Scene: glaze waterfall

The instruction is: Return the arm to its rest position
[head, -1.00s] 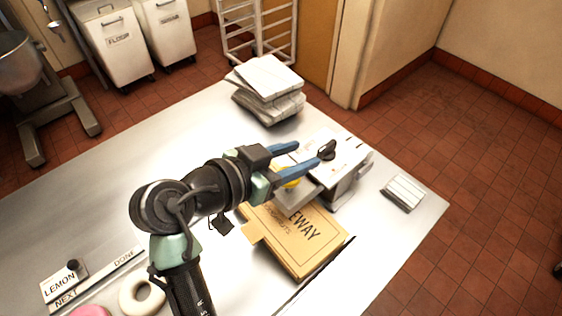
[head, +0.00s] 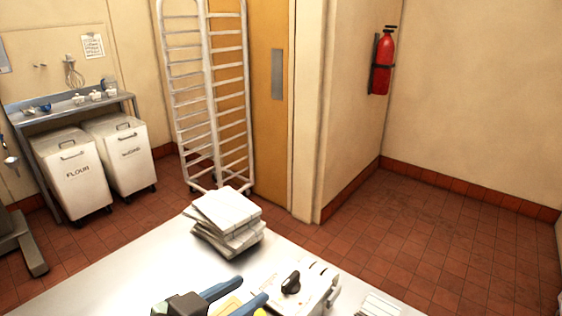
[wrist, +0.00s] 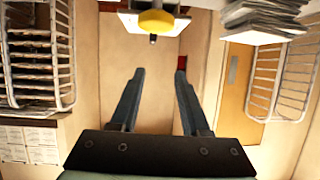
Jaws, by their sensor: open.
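My gripper (head: 236,300) is at the bottom edge of the head view, above the metal table (head: 150,290). Its two blue fingers are apart with nothing between them. In the wrist view the open fingers of my gripper (wrist: 158,100) point at a bare wall. The rest of my arm is below the head view's edge.
A white box-like device with a black knob (head: 291,283) stands right beside my gripper. A yellow part (wrist: 158,22) shows in the wrist view. Stacked white folded boxes (head: 226,222) lie at the table's back. A rack (head: 212,100) and flour bin (head: 75,175) stand beyond.

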